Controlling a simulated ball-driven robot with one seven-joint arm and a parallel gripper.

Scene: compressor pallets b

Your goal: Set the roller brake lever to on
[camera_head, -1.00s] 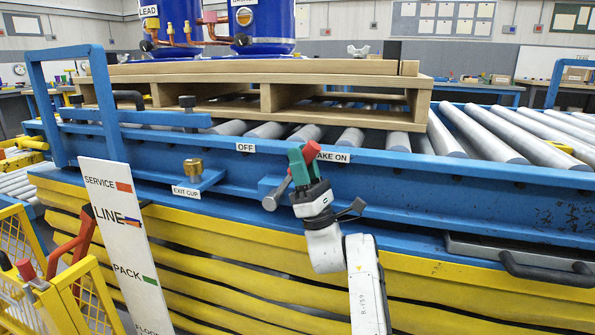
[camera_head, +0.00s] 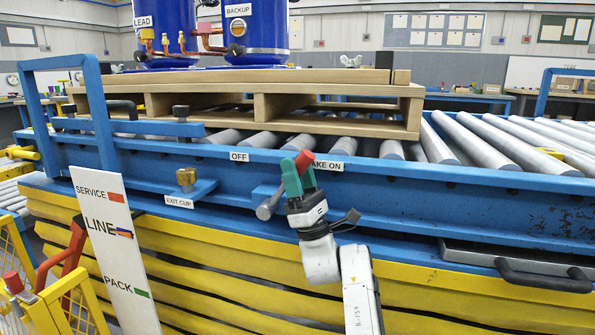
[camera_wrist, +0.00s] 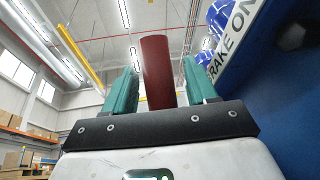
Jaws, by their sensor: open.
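The roller brake lever has a red handle (camera_head: 305,161) and a grey pivot (camera_head: 266,210) on the blue conveyor side. The lever leans up and right, its red end at the left edge of the brake-on label (camera_head: 328,165); the OFF label (camera_head: 240,156) is further left. My gripper (camera_head: 298,178) has green fingers around the handle and hides the lever's middle. In the wrist view, the red handle (camera_wrist: 158,72) stands between the two open green fingers of my gripper (camera_wrist: 160,88), with a narrow gap at each side.
A wooden pallet (camera_head: 340,122) bearing blue compressors (camera_head: 255,30) sits on the rollers above. A brass exit cup (camera_head: 186,180) is to the left. A white sign (camera_head: 115,245) and yellow cart (camera_head: 70,300) stand at front left. A grey handle (camera_head: 545,280) is at lower right.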

